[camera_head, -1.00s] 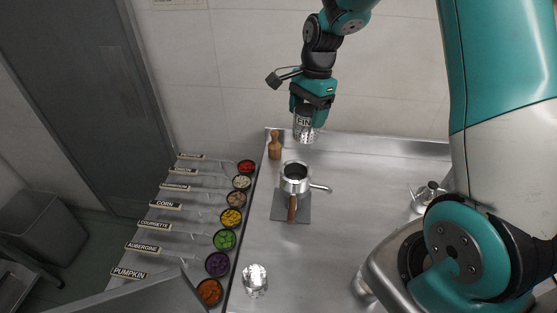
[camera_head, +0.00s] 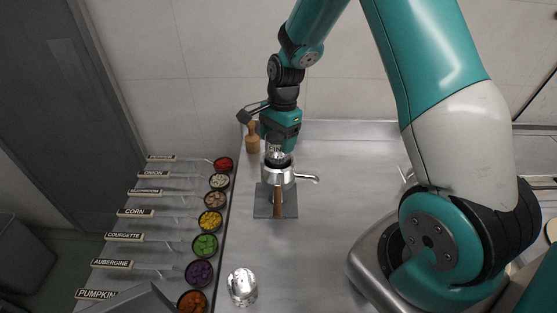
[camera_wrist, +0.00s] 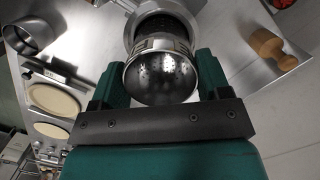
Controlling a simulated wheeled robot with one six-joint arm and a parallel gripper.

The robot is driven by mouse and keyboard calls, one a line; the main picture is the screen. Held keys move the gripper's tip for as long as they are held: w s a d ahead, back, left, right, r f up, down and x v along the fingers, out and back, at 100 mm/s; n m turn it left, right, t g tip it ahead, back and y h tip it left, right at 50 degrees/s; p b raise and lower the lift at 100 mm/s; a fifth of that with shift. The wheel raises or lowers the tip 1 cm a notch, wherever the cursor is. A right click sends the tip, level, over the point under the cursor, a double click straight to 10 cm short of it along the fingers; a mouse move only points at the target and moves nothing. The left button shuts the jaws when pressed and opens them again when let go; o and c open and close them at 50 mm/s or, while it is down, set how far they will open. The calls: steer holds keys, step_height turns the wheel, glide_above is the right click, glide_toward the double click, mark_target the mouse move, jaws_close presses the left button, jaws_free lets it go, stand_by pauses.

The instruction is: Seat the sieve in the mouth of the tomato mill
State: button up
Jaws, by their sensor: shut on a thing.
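The sieve (camera_head: 277,158) is a shiny perforated metal cup with a partly hidden label. My gripper (camera_head: 277,146) is shut on it, and the wrist view shows the sieve (camera_wrist: 160,75) between the two fingers. The tomato mill (camera_head: 279,178) is a silver pot with a side handle to the right and a wooden handle at its front. It stands on a dark grey mat (camera_head: 262,207). The sieve is right over the mill's mouth (camera_wrist: 163,24), its lower end at about rim height. I cannot tell how far it is inside, as the sieve covers part of the mouth.
A wooden pestle (camera_head: 252,140) stands behind and left of the mill. Another shiny metal cup (camera_head: 242,287) stands at the front left of the steel counter (camera_head: 320,240). Labelled bowls of coloured food (camera_head: 204,246) line the left edge. The counter right of the mill is clear.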

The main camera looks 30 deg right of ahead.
mark_target(278, 152)
steer(key=shift+f+b, duration=1.75)
steer(key=shift+f, duration=0.6)
steer(key=o, duration=1)
steer(key=shift+c, duration=0.2)
steer(key=shift+r, duration=0.1)
step_height(278, 152, up, 12)
steer(key=d+b, duration=0.2)
steer(key=b, duration=0.1)
steer(key=s+a+r+n+y, duration=0.1)
steer(key=s+a+r+n, duration=0.1)
steer(key=s+a+n, duration=0.45)
steer(key=s+a+r+n, duration=0.3)
steer(key=s+a+n, duration=0.2)
steer(key=a, duration=0.2)
steer(key=s+a+n+y, duration=0.1)
steer(key=s+a+n, duration=0.5)
steer(key=s+n, duration=0.5)
steer(key=shift+s, duration=1.15)
steer(key=shift+a+f+n, duration=0.1)
steer(key=shift+n, duration=0.15)
